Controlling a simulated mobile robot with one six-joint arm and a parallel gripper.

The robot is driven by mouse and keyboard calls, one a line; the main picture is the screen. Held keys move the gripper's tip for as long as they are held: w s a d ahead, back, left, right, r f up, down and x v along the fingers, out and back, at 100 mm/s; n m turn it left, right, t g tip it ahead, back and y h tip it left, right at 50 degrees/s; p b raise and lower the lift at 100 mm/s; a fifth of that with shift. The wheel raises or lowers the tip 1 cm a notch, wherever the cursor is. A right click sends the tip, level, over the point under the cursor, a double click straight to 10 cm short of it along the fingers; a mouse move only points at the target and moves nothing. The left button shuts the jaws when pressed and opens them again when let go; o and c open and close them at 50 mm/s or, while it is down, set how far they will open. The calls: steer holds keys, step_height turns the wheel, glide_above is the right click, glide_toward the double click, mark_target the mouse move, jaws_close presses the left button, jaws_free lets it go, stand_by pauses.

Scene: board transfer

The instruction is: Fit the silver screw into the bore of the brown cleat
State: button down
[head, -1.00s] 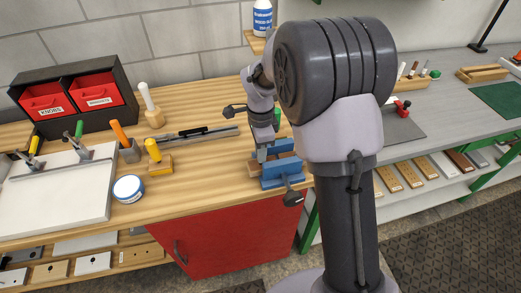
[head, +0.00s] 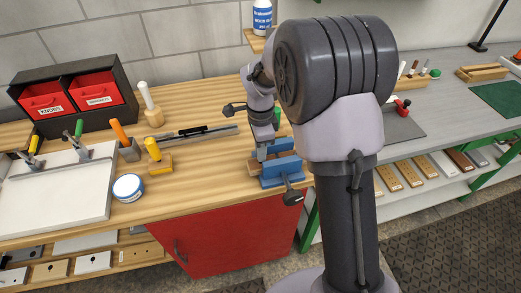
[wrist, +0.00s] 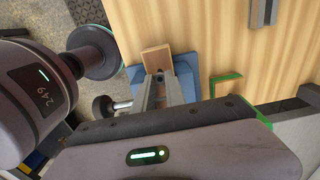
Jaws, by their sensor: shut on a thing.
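The brown cleat (head: 254,166) is held in a blue vise (head: 284,172) near the front edge of the wooden bench. In the wrist view the cleat (wrist: 155,59) sticks out beyond the blue vise (wrist: 187,80). My gripper (head: 262,155) points down right over the cleat, close to it. In the wrist view my gripper (wrist: 161,82) is shut, with its fingertips over the near part of the cleat. The silver screw is mostly hidden between the fingers. The bore is not clearly seen, so I cannot tell whether the screw tip touches or enters it.
The vise handle (head: 292,198) juts out at the bench front. Long grey metal pieces (head: 205,133) lie behind.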

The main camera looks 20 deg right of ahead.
steer(key=shift+f+b, duration=1.05)
steer(key=shift+f, duration=0.1)
stand_by(0.3)
steer(key=c, duration=1.3)
jaws_free()
steer(key=shift+r, duration=0.1)
step_height(320, 180, up, 17)
steer(key=p, duration=0.6)
steer(key=shift+r, duration=0.15)
